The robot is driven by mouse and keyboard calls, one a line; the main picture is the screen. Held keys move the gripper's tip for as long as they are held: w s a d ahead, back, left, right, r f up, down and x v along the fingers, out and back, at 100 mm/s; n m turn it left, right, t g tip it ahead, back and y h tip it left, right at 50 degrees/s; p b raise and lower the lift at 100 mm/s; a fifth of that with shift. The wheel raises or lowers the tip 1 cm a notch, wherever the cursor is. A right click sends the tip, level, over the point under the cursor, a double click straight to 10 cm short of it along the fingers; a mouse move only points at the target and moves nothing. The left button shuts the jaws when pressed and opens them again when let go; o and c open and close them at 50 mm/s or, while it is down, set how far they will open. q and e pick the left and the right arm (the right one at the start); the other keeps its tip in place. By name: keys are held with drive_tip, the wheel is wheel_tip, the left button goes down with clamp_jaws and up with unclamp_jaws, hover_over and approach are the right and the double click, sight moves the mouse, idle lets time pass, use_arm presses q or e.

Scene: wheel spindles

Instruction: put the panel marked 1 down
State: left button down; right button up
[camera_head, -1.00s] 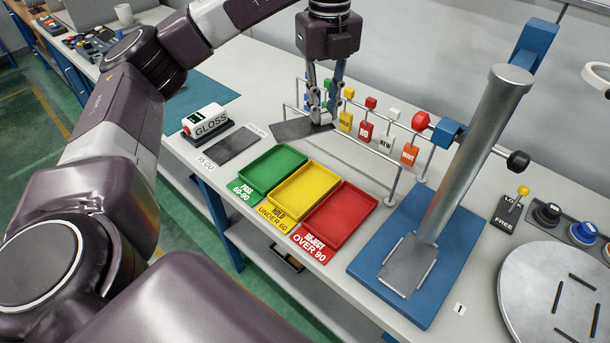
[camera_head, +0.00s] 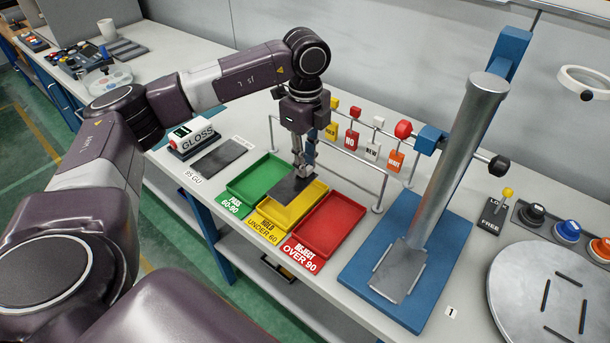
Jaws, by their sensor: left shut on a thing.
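My left gripper (camera_head: 304,172) is shut on a dark grey flat panel (camera_head: 289,190) at the panel's far right edge. The panel is over the upper left of the yellow HOLD UNDER 60 tray (camera_head: 296,214), close to the divide with the green tray. I cannot tell whether it touches the tray, and no number on it can be read. My right gripper is not in view.
The green PASS tray (camera_head: 250,182) and red REJECT tray (camera_head: 330,228) flank the yellow one. A gloss meter (camera_head: 194,140) and dark plate (camera_head: 218,157) lie left. A tag rail stands behind. A column on a blue base (camera_head: 361,262) stands right, beside a 1 label (camera_head: 451,312).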

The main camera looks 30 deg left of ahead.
sight(306, 190)
use_arm(q)
wheel_tip(306, 190, down, 5)
drive_tip(key=shift+p, duration=0.45)
drive_tip(key=shift+f, duration=0.3)
drive_tip(key=shift+f, duration=0.2)
drive_tip(key=c, duration=2.1)
unclamp_jaws()
